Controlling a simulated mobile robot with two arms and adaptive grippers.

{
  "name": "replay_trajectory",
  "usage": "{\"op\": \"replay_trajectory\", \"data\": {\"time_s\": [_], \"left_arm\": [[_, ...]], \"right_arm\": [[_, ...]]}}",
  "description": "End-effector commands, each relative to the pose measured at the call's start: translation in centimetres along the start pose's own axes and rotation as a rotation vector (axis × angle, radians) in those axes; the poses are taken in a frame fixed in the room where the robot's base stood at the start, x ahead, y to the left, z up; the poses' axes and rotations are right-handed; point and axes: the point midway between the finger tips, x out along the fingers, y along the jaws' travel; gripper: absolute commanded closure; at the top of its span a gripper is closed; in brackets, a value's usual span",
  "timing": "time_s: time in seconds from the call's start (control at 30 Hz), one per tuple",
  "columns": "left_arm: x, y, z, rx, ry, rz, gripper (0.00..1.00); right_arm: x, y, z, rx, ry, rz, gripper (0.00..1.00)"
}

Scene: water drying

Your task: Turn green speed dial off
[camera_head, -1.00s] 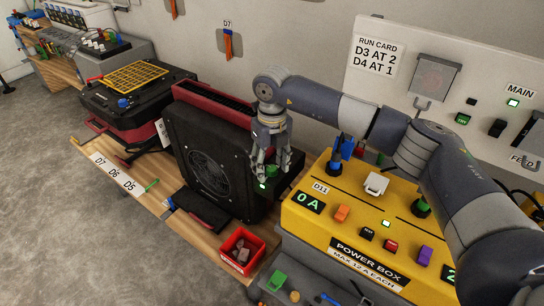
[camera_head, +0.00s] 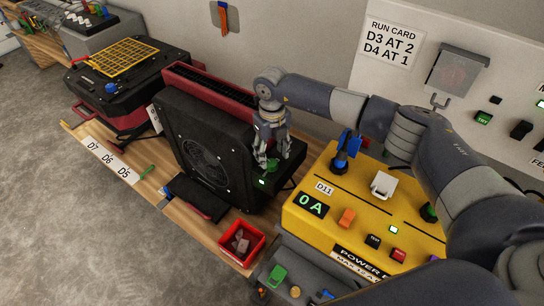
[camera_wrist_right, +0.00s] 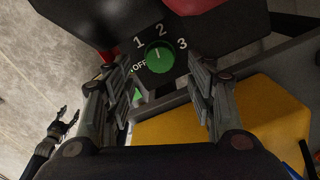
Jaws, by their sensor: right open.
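The green speed dial (camera_wrist_right: 159,57) is on the dark control face of the black fan unit (camera_head: 206,157), with OFF, 1, 2 and 3 printed around it. Its pale mark appears to point up towards the 2. In the head view the dial (camera_head: 273,163) shows partly between my right fingers. My right gripper (camera_head: 268,162) is open and points down over it. In the wrist view its fingers (camera_wrist_right: 153,72) stand on either side of the dial, with gaps; contact is not visible. My left gripper (camera_wrist_right: 66,121) shows small at the wrist view's lower left, its fingers apart.
A yellow power box (camera_head: 335,224) with switches stands right of the fan, close to my right arm. A red bin (camera_head: 241,244) sits in front on the bench. A small green display (camera_head: 262,182) glows below the dial. Another black machine (camera_head: 117,87) stands to the left.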

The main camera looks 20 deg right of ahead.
Motion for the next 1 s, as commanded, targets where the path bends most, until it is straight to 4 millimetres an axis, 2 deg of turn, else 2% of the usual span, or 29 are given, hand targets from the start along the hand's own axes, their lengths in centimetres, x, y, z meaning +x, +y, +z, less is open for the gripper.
{"op": "replay_trajectory", "data": {"time_s": [0.13, 0.33, 0.6, 0.8, 1.0], "left_arm": [[-0.6, -0.2, -0.9, 0.0, 0.014, -0.002, 0.49], [-0.8, -0.5, -3.1, 0.0, 0.046, -0.005, 0.49], [-0.8, -0.4, -2.5, 0.0, 0.038, -0.005, 0.49], [-0.7, -0.3, -1.6, 0.0, 0.024, -0.003, 0.49], [-0.7, -0.3, -1.5, -0.001, 0.022, -0.003, 0.49]], "right_arm": [[2.2, 0.1, -0.1, 0.0, 0.003, 0.001, 0.49], [3.6, 0.0, 0.0, -0.001, 0.0, 0.0, 0.49], [3.7, 0.0, 0.0, -0.001, 0.0, 0.0, 0.49], [3.7, 0.0, 0.0, -0.001, 0.0, 0.0, 0.93], [3.7, 0.0, 0.0, -0.003, -0.001, 0.0, 0.93]]}}
